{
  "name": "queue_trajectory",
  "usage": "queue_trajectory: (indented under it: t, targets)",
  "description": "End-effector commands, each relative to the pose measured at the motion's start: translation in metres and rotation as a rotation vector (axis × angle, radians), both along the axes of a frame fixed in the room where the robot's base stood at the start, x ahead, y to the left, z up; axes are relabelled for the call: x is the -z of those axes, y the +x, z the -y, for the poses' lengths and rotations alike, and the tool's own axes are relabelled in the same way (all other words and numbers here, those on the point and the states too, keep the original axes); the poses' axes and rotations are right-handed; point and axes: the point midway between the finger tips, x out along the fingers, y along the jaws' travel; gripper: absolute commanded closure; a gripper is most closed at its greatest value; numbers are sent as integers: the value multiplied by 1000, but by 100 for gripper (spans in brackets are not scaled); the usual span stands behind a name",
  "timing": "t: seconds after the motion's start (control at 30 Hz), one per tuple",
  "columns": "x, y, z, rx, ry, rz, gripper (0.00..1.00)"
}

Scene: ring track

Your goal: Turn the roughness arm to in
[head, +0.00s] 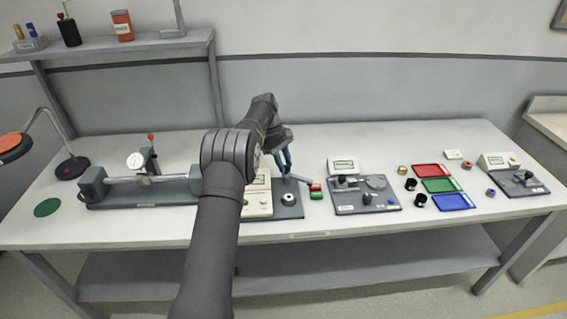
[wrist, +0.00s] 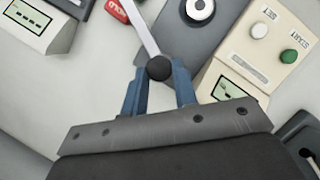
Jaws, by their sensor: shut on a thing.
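The roughness arm is a thin pale metal lever (wrist: 143,30) ending in a dark ball knob (wrist: 159,68). In the wrist view the knob sits between the blue fingers of my gripper (wrist: 158,78), which are shut on it. The lever runs from the knob up and left, out of the picture. In the head view my gripper (head: 283,162) is over the back of the grey station plate (head: 292,212), and part of the lever (head: 299,179) shows to its right. A white round part with a dark centre (wrist: 200,8) lies on the plate.
The station's cream panel (wrist: 262,55) has a white button, a green button and displays. A red block (head: 315,187) and a green block (head: 316,195) lie right of the plate. Another gauge station (head: 365,205) stands farther right. My arm hides part of the left bench.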

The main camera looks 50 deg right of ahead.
Motion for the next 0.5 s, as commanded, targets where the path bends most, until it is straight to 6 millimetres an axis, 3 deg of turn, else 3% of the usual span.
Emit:
queue_trajectory:
  t: [0.5]
  targets:
    - [0,-2,6,481,-2,1,100]
